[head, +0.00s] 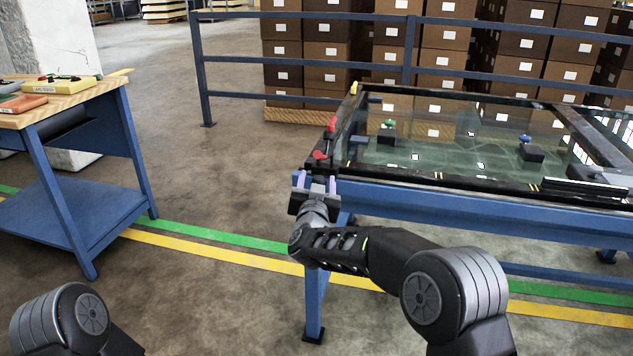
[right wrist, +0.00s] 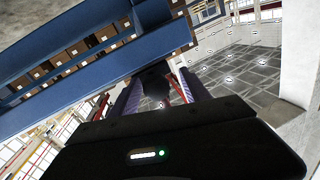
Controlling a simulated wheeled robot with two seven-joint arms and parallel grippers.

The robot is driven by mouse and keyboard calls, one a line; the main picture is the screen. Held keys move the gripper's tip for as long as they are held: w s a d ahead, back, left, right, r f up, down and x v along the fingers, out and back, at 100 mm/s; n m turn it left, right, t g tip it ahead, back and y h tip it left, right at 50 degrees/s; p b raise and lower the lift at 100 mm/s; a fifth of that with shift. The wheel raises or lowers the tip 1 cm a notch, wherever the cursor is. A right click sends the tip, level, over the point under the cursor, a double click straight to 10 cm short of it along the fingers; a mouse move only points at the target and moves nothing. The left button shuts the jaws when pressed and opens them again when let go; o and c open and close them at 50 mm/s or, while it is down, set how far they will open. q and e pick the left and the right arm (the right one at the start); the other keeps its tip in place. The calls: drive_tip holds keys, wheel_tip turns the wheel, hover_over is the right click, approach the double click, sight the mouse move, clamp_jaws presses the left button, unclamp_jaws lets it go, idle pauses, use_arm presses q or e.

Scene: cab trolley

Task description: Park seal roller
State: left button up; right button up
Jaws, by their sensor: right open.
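A small tool with red parts (head: 320,155), which looks like the seal roller, is at the near left corner of the glass-topped frame (head: 430,181). A second red piece (head: 332,124) stands up just beyond it; I cannot tell whether they are joined. My right gripper (head: 318,183) is open just in front of this corner, its two purple fingers spread. In the right wrist view, a dark shape and a thin red part (right wrist: 178,88) show between or just beyond the fingers (right wrist: 160,90). I cannot tell whether they touch. My left gripper is out of view.
The frame rests on a blue stand (head: 450,205). Dark suction-cup-like items (head: 388,132) sit on the glass. A blue workbench (head: 85,205) with a wooden top stands left. A blue railing (head: 300,58) and stacked boxes (head: 440,60) are behind. Open floor lies between bench and stand.

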drive_tip(key=s+a, duration=0.1)
drive_tip(key=s, duration=0.6)
drive_tip(key=shift+s, duration=0.35)
drive_tip(key=shift+a, duration=0.1)
